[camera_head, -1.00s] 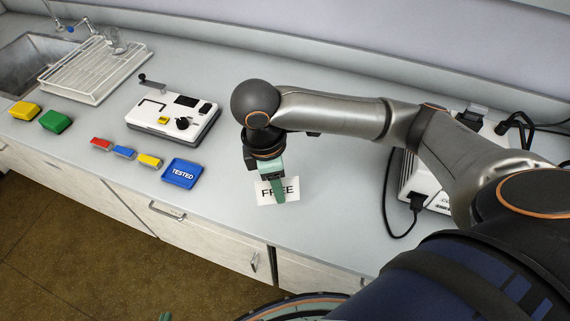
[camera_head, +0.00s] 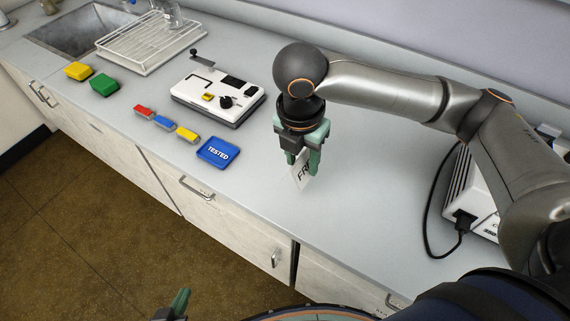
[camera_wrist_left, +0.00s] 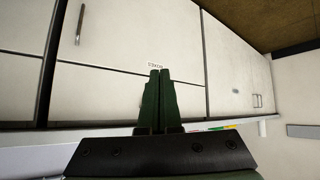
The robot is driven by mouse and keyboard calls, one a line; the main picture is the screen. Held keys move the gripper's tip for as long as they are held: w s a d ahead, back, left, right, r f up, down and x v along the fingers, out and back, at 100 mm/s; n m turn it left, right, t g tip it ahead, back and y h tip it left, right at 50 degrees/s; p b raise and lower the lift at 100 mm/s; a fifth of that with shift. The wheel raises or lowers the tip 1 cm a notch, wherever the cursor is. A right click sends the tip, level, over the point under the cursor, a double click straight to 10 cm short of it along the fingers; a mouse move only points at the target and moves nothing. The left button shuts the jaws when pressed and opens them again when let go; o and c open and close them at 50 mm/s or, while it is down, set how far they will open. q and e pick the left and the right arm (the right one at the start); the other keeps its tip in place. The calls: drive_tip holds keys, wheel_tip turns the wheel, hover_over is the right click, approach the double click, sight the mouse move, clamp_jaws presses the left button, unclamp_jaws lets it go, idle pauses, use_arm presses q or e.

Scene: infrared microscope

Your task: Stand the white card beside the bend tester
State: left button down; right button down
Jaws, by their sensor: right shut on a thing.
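The white card (camera_head: 301,180) reads "FR", with the rest hidden by a finger. My right gripper (camera_head: 303,163) is shut on the card and points down with it at the front part of the counter. Whether the card touches the counter is hard to tell. The bend tester (camera_head: 218,95), apparently the white device with a black knob and lever, lies left of and behind the card, with clear counter between. My left gripper (camera_head: 180,303) is low in front of the counter, empty. In the left wrist view its fingers (camera_wrist_left: 159,75) are together, facing cabinet fronts.
A blue "TESTED" tray (camera_head: 218,152) lies in front of the tester. Red, blue and yellow small pieces (camera_head: 165,124) lie left of it. Yellow and green blocks (camera_head: 104,85), a white rack (camera_head: 150,45) and a sink are further left. A white cabled device (camera_head: 470,190) stands right.

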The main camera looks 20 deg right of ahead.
drive_tip(key=w+a+f, duration=0.1)
drive_tip(key=w+f, duration=0.1)
drive_tip(key=w, duration=0.2)
drive_tip(key=b, duration=0.2)
hover_over(276, 172)
drive_tip(key=f, duration=0.5)
drive_tip(key=shift+s+a, duration=0.15)
drive_tip(key=shift+s, duration=0.2)
drive_tip(key=shift+w+f, duration=0.15)
drive_tip(key=shift+f, duration=0.1)
wheel_tip(276, 172, down, 3)
drive_tip(key=shift+w+f, duration=0.1)
drive_tip(key=shift+f, duration=0.05)
drive_tip(key=shift+c, duration=1.8)
unclamp_jaws()
wheel_tip(276, 172, up, 12)
drive_tip(key=a+p, duration=0.1)
drive_tip(key=shift+s+a+p, duration=0.15)
drive_tip(key=shift+s+p, duration=0.2)
drive_tip(key=shift+s, duration=0.1)
